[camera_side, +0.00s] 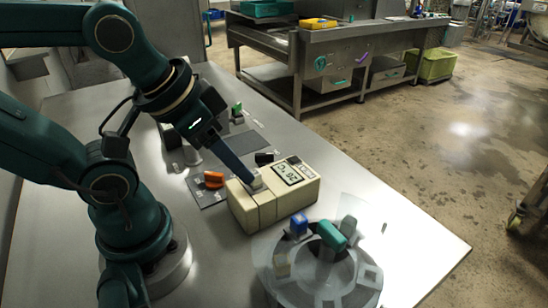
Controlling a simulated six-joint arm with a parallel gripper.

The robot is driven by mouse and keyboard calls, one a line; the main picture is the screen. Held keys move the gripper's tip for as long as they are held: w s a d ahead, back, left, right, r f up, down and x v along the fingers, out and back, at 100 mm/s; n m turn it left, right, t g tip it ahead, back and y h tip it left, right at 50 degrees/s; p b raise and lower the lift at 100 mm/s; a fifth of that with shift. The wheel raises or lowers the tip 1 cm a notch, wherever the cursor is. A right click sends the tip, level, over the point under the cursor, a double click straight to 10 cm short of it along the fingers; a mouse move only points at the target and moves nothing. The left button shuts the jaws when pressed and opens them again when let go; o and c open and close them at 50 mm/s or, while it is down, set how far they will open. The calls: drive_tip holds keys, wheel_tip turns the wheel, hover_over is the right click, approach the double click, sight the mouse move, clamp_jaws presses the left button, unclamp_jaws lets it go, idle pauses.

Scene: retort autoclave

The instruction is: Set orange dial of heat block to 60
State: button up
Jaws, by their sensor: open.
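A cream box-shaped device (268,208) with a small display (292,172) stands on the metal table; it may be the heat block. Digits on the display are too small to read surely. An orange dial-like piece (213,179) shows just left of the cream device, above a grey plate; its setting cannot be read. My gripper (256,184) reaches down from the upper left, with its tip at the top of the cream device, right of the orange piece. It is open. Whether it touches the device cannot be told, and the finger hides part of its top.
A round translucent carousel (262,254) with blue (298,224) and teal (331,235) pieces stands in front. A black piece (263,158) lies behind the cream device, a green one (237,109) farther back. The table (400,235) is clear at right.

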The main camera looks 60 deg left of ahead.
sight(214, 173)
drive_tip(key=w+a+f+m+g, duration=0.1)
drive_tip(key=a+m, duration=0.2)
drive_tip(key=w+a+f+m+g, duration=0.1)
drive_tip(key=w+a+m, duration=0.1)
drive_tip(key=m, duration=0.2)
drive_tip(key=w+a+f+m+y, duration=0.1)
drive_tip(key=a+m, duration=0.2)
drive_tip(key=shift+w+a+g, duration=0.3)
drive_tip(key=shift+w+g, duration=0.1)
drive_tip(key=s+a+f+g, duration=0.1)
drive_tip(key=a+f, duration=0.1)
drive_tip(key=s+a+f+g, duration=0.1)
drive_tip(key=a+f, duration=0.1)
drive_tip(key=a, duration=0.1)
drive_tip(key=s+a+f+h, duration=0.1)
drive_tip(key=a+f, duration=0.1)
drive_tip(key=shift+a+n+g, duration=0.35)
drive_tip(key=shift+n+g, duration=0.05)
drive_tip(key=shift+a+f, duration=0.1)
drive_tip(key=shift+f, duration=2.4)
